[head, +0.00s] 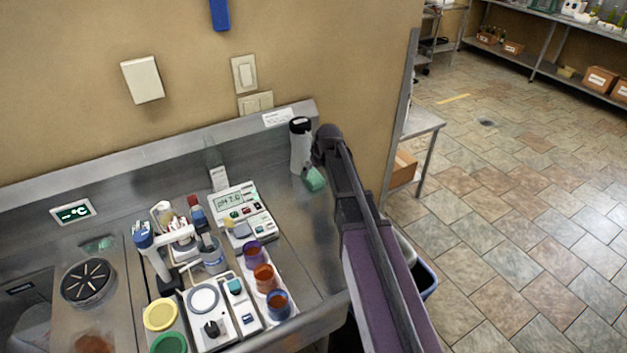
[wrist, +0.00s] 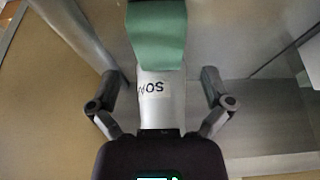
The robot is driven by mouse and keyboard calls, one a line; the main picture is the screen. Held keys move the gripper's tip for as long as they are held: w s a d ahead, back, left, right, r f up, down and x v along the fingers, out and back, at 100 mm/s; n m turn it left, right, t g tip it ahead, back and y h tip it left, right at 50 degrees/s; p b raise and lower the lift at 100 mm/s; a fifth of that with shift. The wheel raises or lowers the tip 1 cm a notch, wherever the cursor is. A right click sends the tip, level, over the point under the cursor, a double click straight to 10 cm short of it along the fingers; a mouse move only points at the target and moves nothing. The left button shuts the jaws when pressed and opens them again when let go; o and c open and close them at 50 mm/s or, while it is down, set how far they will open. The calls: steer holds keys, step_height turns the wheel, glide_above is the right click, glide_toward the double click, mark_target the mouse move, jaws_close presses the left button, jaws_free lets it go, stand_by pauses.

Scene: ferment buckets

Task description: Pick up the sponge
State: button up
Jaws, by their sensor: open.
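The green sponge (head: 315,179) is at the right end of the steel counter, close to the base of a pale bottle with a black cap (head: 300,146). In the wrist view the sponge (wrist: 157,35) is at the top centre, beyond the fingertips. My gripper (wrist: 158,82) is open, with its fingers spread to either side and nothing clasped. A pale grey piece with a lettered label shows between the fingers below the sponge; I cannot tell what it is. In the head view my arm hides part of the counter and most of my gripper.
A pH meter (head: 240,212) stands left of the sponge. Jars, a burette-like stand and a small balance (head: 208,310) crowd the left counter. The tan wall (head: 330,60) rises close behind. A strip of steel counter (head: 290,230) right of the meter is clear.

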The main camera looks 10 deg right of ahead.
mark_target(314, 176)
steer(key=shift+b+x, duration=1.25)
steer(key=shift+x, duration=0.15)
steer(key=shift+b+x, duration=0.95)
steer(key=shift+x, duration=0.1)
steer(key=shift+s+d+f, duration=0.1)
steer(key=shift+s+d, duration=0.05)
steer(key=c, duration=0.7)
steer(key=shift+r, duration=0.2)
step_height(314, 176, up, 3)
steer(key=p, duration=0.3)
steer(key=shift+r+p, duration=0.2)
steer(key=shift+p, duration=0.2)
steer(key=s, duration=0.5)
steer(key=s+a+r+p, duration=0.1)
steer(key=s, duration=0.4)
steer(key=s+a, duration=0.1)
steer(key=s, duration=0.4)
steer(key=shift+s+a+r, duration=0.15)
steer(key=shift+s, duration=0.25)
